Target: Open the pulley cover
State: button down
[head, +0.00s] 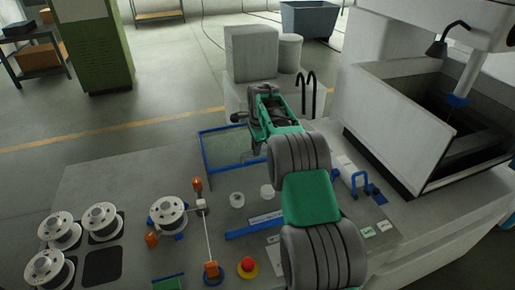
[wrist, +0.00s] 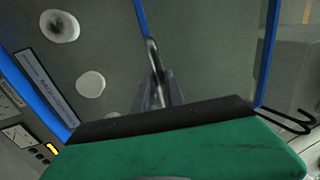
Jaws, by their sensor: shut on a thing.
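The pulley cover is a clear panel with a blue frame (head: 203,150), on the far side of the grey worktop in the head view. Its blue edge (wrist: 265,55) also shows in the wrist view. White pulleys (head: 237,200) sit on the near side of that frame; round white parts (wrist: 90,84) show in the wrist view too. My gripper (wrist: 160,92) is shut on a thin metal handle (wrist: 152,55) by a blue strip. In the head view my arm hides part of the cover, and its exact tilt is unclear.
Wire spools (head: 103,222) stand on the left of the worktop. A red stop button (head: 248,265) and an orange-topped post (head: 211,270) are near the front.

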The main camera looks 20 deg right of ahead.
jog(key=shift+w+r, duration=0.2)
jog(key=shift+r, duration=0.05)
jog(key=c, duration=1.6)
grip_release()
jog(key=shift+w+f, duration=0.1)
jog(key=shift+o, duration=1)
jog(key=shift+f, duration=0.1)
notch_tip(320, 180, up, 8)
jog(key=s+b, duration=0.1)
jog(key=b, duration=0.1)
jog(key=shift+s, duration=0.35)
jog(key=shift+f, duration=0.15)
